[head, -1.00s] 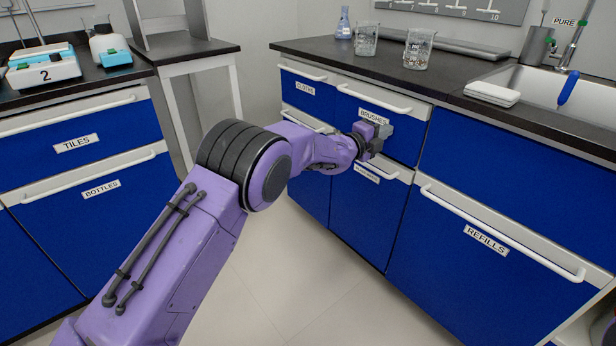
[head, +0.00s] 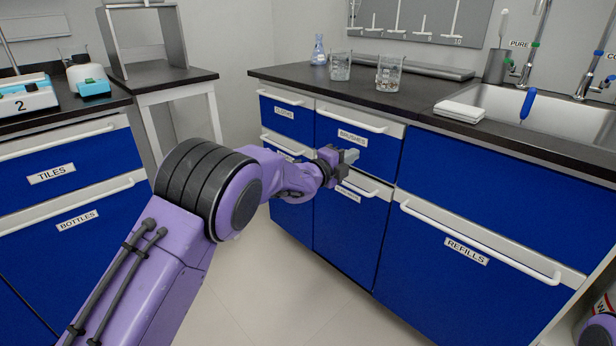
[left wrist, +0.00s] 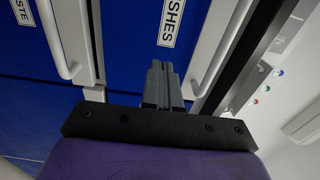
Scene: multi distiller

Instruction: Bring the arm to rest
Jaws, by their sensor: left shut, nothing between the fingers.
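My purple left arm reaches in from the lower left of the head view. Its gripper (head: 350,157) is in front of the BRUSHES drawer (head: 384,143), near the handle of the drawer below. In the left wrist view the grey fingers (left wrist: 162,84) are together with nothing between them. The blue drawer front (left wrist: 130,35) and its label are beyond them. I cannot tell whether the fingertips touch the cabinet. At the lower right edge of the head view a small purple part of mine shows; my right gripper does not show.
The blue cabinets carry white bar handles (head: 480,243) that stick out. Two glass beakers (head: 388,73), a blue flask (head: 319,50) and a folded white cloth (head: 459,111) are on the black counter by the sink (head: 560,118). The floor (head: 285,290) between the cabinets is clear.

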